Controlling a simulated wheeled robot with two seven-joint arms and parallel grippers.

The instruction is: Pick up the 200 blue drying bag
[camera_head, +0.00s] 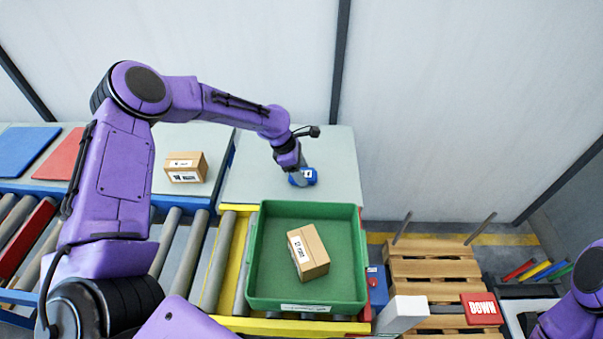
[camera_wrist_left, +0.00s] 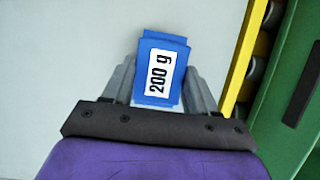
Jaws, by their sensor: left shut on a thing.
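The blue drying bag (camera_wrist_left: 148,60) has a white label reading "200 g" and sits between the two fingers of my left gripper (camera_wrist_left: 158,85) in the left wrist view. The fingers are shut on its sides. In the head view the blue bag (camera_head: 309,176) is at the tip of my left gripper (camera_head: 299,176), over the pale table (camera_head: 250,190) behind the green crate. I cannot tell whether the bag touches the table. My right arm shows only in part at the lower right, and its gripper is out of view.
A green crate (camera_head: 255,225) holding a cardboard box (camera_head: 309,252) stands in front of the table on a roller conveyor (camera_head: 215,275). Another cardboard box (camera_head: 186,167) is on the left table. A wooden pallet (camera_head: 430,270) and a red "DOWN" sign (camera_head: 481,309) are at right.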

